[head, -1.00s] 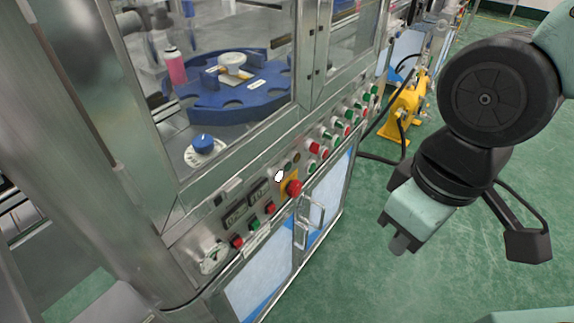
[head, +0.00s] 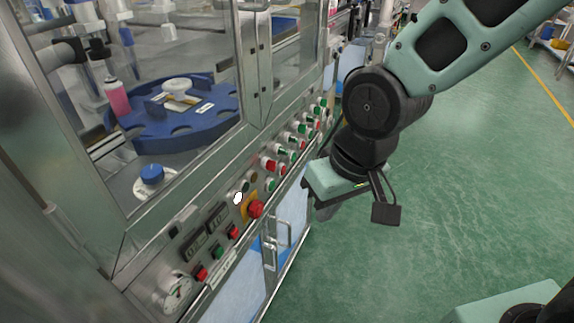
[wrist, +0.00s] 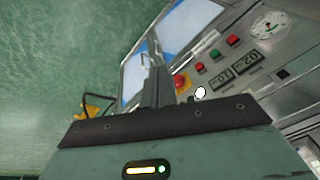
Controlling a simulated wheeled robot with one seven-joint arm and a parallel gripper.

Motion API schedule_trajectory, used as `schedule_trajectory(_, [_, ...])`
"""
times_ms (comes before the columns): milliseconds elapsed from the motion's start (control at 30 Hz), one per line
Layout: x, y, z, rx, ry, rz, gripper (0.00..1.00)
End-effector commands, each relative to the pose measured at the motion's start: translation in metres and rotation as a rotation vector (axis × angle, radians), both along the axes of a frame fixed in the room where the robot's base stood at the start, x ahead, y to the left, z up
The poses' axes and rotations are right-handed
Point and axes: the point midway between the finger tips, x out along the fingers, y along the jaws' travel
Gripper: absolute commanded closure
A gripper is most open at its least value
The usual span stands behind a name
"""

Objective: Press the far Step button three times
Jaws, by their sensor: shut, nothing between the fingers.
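The machine's front panel carries a double row of green and red buttons (head: 295,143) running away from me. I cannot read their labels, so I cannot tell which is the far Step button. The farthest buttons (head: 321,104) are at the upper right end of the row. My gripper (head: 318,210) is shut and empty, beside the panel and apart from the buttons as far as I can see. In the wrist view its shut fingers (wrist: 153,60) point toward the panel's lower doors. The far buttons do not show clearly there.
A red emergency stop (head: 256,209) on a yellow plate shows nearer me, with it also in the wrist view (wrist: 180,82). Displays (head: 205,232), a gauge (head: 177,292) and door handles (head: 277,240) are close by. Green floor (head: 450,210) lies open to the right.

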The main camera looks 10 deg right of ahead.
Motion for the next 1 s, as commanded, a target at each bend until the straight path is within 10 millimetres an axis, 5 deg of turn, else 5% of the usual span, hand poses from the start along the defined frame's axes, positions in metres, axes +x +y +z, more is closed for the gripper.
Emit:
schedule_trajectory(267, [0.119, -0.010, -0.068, 0.236, -0.112, -0.440, 1.00])
schedule_trajectory(600, [0.240, -0.070, -0.146, 0.616, -0.232, -0.964, 1.00])
schedule_trajectory(800, [0.277, -0.107, -0.177, 0.809, -0.277, -1.168, 1.00])
schedule_trajectory(1000, [0.288, -0.123, -0.186, 0.893, -0.295, -1.242, 1.00])
